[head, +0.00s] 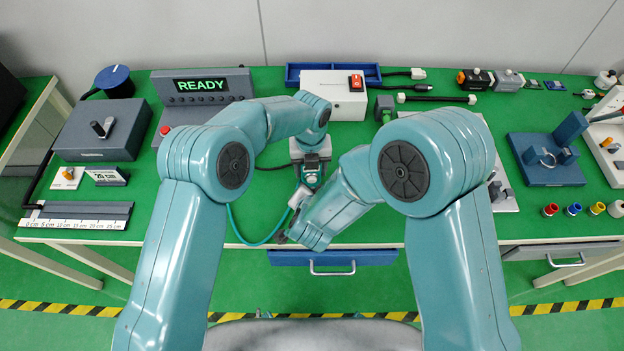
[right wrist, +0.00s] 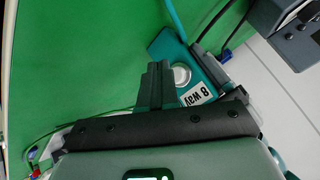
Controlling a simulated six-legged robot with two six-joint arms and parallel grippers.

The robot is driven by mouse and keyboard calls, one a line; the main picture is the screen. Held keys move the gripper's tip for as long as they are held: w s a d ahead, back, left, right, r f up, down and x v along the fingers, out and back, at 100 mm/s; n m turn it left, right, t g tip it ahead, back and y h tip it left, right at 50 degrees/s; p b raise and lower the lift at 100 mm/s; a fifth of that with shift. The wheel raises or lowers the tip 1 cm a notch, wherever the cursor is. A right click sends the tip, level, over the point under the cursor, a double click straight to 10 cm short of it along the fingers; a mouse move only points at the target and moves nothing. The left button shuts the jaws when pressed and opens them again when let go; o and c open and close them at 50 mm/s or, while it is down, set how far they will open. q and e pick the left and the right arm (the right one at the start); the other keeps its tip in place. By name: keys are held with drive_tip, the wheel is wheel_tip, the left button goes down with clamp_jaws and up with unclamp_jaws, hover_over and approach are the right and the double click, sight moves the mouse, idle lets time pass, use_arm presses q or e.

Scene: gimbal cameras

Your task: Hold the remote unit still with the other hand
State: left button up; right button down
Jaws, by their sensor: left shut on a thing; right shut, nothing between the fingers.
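The remote unit is a small teal box (right wrist: 180,52) with a round pale knob and an "8 way" label in the right wrist view. In the head view it is a small teal piece (head: 312,181) low over the front middle of the bench. My left gripper (head: 311,166) is shut on it from above. My right gripper (right wrist: 157,84) is shut and empty, its fingertips close beside the box; whether they touch it I cannot tell. In the head view my right wrist hides most of that gripper.
A teal cable (head: 240,236) loops over the bench's front edge. A READY console (head: 203,86) and a white box with a red switch (head: 334,96) stand behind. A blue fixture (head: 545,172) stands right. A blue drawer (head: 333,258) is below the front edge.

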drive_tip(key=shift+w, duration=0.15)
idle(0.6)
drive_tip(key=shift+w, duration=0.3)
drive_tip(key=shift+w+a, duration=0.1)
drive_tip(key=shift+w, duration=0.3)
idle(0.5)
idle(0.4)
drive_tip(key=shift+s, duration=0.85)
drive_tip(key=shift+s, duration=0.1)
drive_tip(key=shift+s+d, duration=0.15)
drive_tip(key=shift+s, duration=1.05)
drive_tip(key=shift+s+d, duration=0.15)
drive_tip(key=shift+s, duration=1.05)
